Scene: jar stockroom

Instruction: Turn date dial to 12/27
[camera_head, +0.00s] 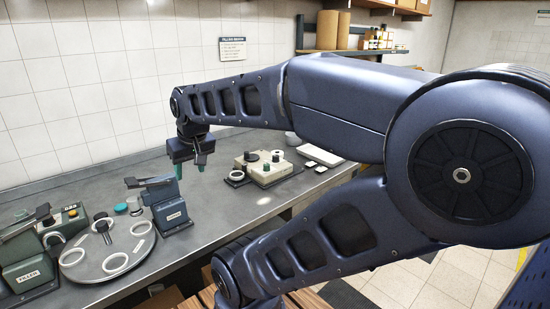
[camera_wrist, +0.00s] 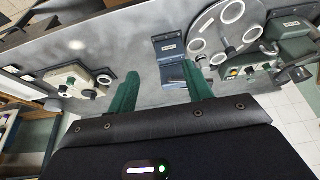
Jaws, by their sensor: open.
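My gripper (camera_head: 189,169) hangs over the grey counter with its two green fingers apart and nothing between them; they also show in the wrist view (camera_wrist: 160,70). A cream box (camera_head: 265,170) with dark knobs on top stands on the counter, right of my gripper; it is at the left in the wrist view (camera_wrist: 84,84). A small green box (camera_head: 72,218) with knobs stands at the far left. I cannot tell which knob is the date dial, and no date marks are readable. My gripper touches none of these.
A blue-grey press (camera_head: 172,208) stands below my gripper. Left of it are a round grey turntable (camera_head: 140,262) with white rings and a green filler (camera_head: 28,272). A white flat tray (camera_head: 320,155) lies beyond the cream box. The tiled wall (camera_head: 90,90) backs the counter.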

